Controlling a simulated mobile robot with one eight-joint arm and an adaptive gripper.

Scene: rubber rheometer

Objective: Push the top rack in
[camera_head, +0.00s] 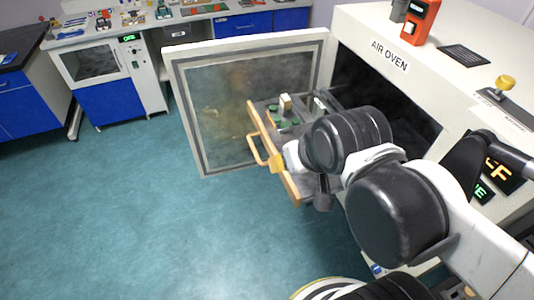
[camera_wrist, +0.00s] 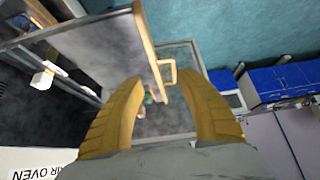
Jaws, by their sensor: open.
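The top rack (camera_head: 272,138) sticks out of the air oven (camera_head: 388,45) through its open front. It has an orange-tan front bar with a loop handle (camera_head: 256,150). Small green and pale items lie on the rack. In the wrist view the rack (camera_wrist: 105,48) shows as a grey plate edged by the tan bar, with the handle (camera_wrist: 168,70) between and beyond my fingertips. My gripper (camera_wrist: 160,84) has yellow fingers spread apart and holds nothing. In the head view a yellow finger (camera_head: 278,163) overlaps the rack's front bar; contact cannot be told.
The oven's glass door (camera_head: 215,105) stands wide open to the left of the rack. My arm hides part of the oven opening. An orange device (camera_head: 420,20) stands on the oven. Blue-fronted benches (camera_head: 245,22) line the back. The teal floor at left is clear.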

